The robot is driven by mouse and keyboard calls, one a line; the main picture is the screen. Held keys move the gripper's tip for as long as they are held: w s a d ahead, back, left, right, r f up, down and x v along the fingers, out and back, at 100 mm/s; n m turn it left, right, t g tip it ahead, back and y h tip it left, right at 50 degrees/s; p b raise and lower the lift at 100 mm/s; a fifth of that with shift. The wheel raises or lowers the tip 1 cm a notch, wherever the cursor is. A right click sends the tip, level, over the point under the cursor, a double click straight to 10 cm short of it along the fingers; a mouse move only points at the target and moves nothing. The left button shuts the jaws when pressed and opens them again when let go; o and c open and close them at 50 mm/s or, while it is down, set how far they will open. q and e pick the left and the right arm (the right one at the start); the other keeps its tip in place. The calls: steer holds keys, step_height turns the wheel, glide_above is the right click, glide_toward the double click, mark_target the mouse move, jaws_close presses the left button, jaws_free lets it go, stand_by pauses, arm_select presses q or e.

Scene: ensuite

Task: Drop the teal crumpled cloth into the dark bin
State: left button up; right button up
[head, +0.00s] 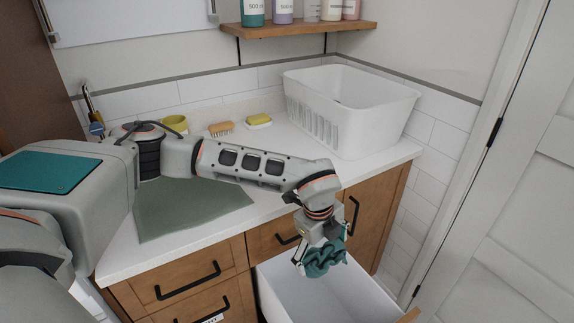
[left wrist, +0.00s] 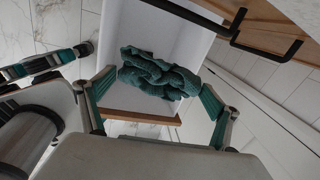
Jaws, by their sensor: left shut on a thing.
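A teal crumpled cloth (head: 326,262) hangs from my left gripper (head: 321,248). The gripper points down and is shut on the cloth. In the left wrist view the cloth (left wrist: 160,75) sits between the two teal-padded fingers. It is held above an open drawer (head: 275,290) with a pale, empty-looking interior, below the counter. Some air seems to show under the cloth, but the exact height cannot be told. No dark bin can be made out in either view. My right gripper cannot be made out.
The white counter (head: 275,140) holds a white basket (head: 350,110), a brush (head: 221,128), a yellow sponge (head: 258,121), a yellow cup (head: 175,124) and a flat grey-green cloth (head: 185,208). A bottle shelf (head: 300,29) hangs above. A white door (head: 515,190) stands at right.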

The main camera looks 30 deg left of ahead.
arm_select(q)
step_height(320, 180, down, 4)
steer(key=shift+r+b, duration=0.15)
steer(key=shift+b, duration=0.8)
steer(key=shift+f, duration=0.4)
steer(key=shift+f+b, duration=0.25)
steer(key=shift+b, duration=0.15)
steer(key=o, duration=0.8)
steer(key=r, duration=0.4)
steer(key=s+r, duration=0.1)
steer(key=r, duration=0.3)
steer(key=a+r, duration=0.1)
steer(key=r, duration=0.3)
steer(key=shift+s, duration=0.4)
arm_select(e)
steer(key=shift+w+d+f, duration=0.15)
steer(key=shift+d+f, duration=0.05)
steer(key=shift+f, duration=0.35)
steer(key=shift+w+d+f, duration=0.1)
steer(key=shift+d+f, duration=0.05)
steer(key=shift+f, duration=0.4)
arm_select(q)
steer(key=shift+d+f, duration=0.1)
steer(key=shift+d, duration=0.05)
